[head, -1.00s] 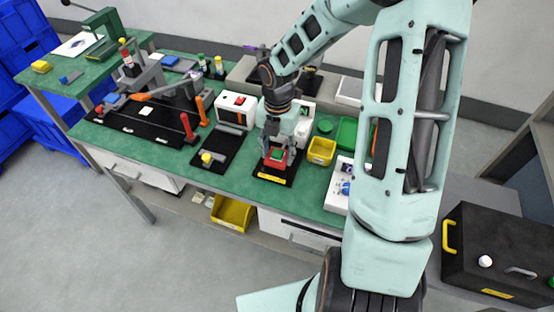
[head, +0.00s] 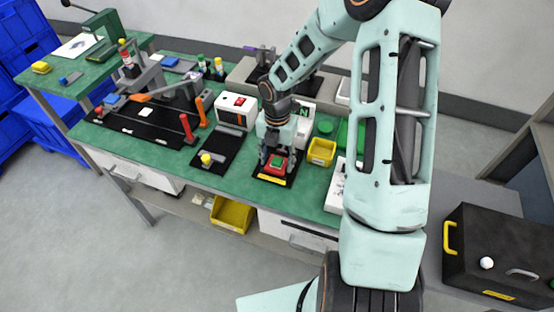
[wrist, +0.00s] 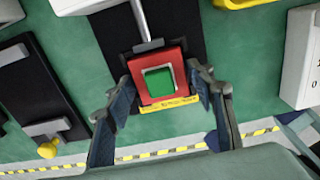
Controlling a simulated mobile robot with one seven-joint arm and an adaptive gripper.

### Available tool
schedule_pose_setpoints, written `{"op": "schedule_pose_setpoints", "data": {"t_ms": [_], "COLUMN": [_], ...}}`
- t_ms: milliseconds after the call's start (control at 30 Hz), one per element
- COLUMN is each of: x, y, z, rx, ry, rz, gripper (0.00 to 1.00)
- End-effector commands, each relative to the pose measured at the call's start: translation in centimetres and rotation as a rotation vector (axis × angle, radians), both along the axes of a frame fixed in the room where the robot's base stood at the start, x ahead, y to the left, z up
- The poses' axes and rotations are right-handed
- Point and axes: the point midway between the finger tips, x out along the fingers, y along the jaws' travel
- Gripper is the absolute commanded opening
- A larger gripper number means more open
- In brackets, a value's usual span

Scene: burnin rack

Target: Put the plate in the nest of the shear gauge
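The shear gauge has a black base (head: 262,178) with a yellow label and a red nest (wrist: 174,95) near its front; the nest also shows in the head view (head: 277,171). A small green square plate (wrist: 158,81) appears to lie inside the red frame of the nest; it shows in the head view too (head: 277,161). My gripper (wrist: 161,78) is open, with one finger on each side of the nest and a gap to the plate. In the head view my gripper (head: 277,158) is low over the gauge. Whether the plate lies fully flat is hard to tell.
A yellow bin (head: 321,152) stands close to the right of the gauge. A green tray (head: 345,133) is at the right.

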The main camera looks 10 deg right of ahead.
Motion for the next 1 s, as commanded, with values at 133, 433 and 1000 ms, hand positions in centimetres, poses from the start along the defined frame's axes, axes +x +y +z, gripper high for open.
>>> {"op": "schedule_pose_setpoints", "data": {"t_ms": [133,433,1000], "x": [0.0,0.0,0.1], "y": [0.0,0.0,-0.1], "z": [0.0,0.7,11.2], "rx": [0.000,-0.001,0.000], "ry": [0.000,-0.001,-0.002], "rz": [0.000,-0.001,-0.003], "gripper": [0.61,0.61,0.61]}}
